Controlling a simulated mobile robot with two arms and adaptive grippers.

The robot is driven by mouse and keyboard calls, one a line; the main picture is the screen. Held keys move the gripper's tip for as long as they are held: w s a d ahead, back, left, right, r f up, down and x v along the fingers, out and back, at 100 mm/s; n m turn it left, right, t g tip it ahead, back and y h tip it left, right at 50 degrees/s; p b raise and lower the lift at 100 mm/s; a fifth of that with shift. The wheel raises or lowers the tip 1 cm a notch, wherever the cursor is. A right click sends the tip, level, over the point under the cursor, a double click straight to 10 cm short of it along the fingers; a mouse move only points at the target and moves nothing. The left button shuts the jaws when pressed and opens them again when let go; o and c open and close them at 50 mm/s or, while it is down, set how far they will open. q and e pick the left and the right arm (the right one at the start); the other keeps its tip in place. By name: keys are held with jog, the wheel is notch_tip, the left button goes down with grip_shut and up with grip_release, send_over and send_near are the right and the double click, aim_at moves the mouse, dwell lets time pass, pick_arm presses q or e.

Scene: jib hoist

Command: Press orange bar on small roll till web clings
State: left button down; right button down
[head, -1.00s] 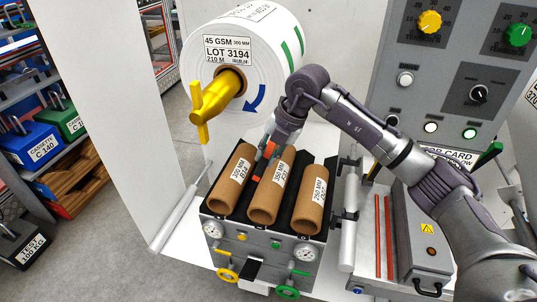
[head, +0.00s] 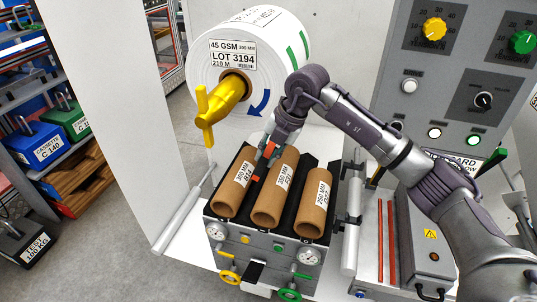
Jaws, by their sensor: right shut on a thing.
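My right gripper (head: 268,158) reaches down over the rack, at the gap between the left and middle brown cores. It is shut on a small orange piece (head: 269,150), perhaps the orange bar, mostly hidden by the fingers. Whether it touches a core cannot be told. The left core (head: 232,195), middle core (head: 268,211) and right core (head: 313,218) lie tilted side by side in the rack (head: 235,233). A large white roll (head: 285,45), labelled LOT 3194, hangs behind on a yellow-handled shaft (head: 222,100). No web on the cores can be made out. My left gripper is not in view.
A control panel (head: 455,75) stands at the back right. Two long red-orange strips (head: 391,250) lie right of the rack, beside a grey box (head: 425,250). A metal roller (head: 352,225) stands between. Shelves with cassettes (head: 35,145) are at the left, with open floor before them.

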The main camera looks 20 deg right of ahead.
jog(key=shift+w+a+r, duration=0.25)
jog(key=shift+a+r, duration=0.05)
jog(key=shift+r, duration=0.2)
dwell(0.7)
jog(key=shift+f, duration=0.15)
jog(key=shift+s+d+f, duration=0.2)
jog(key=shift+d+f, duration=0.1)
jog(key=shift+f, duration=0.1)
jog(key=shift+s+d+f+b, duration=0.3)
jog(key=shift+d+f+b, duration=0.15)
jog(key=shift+f+b, duration=0.1)
jog(key=shift+s+d+f+b, duration=0.3)
jog(key=shift+d+f+b, duration=0.15)
jog(key=shift+b, duration=0.1)
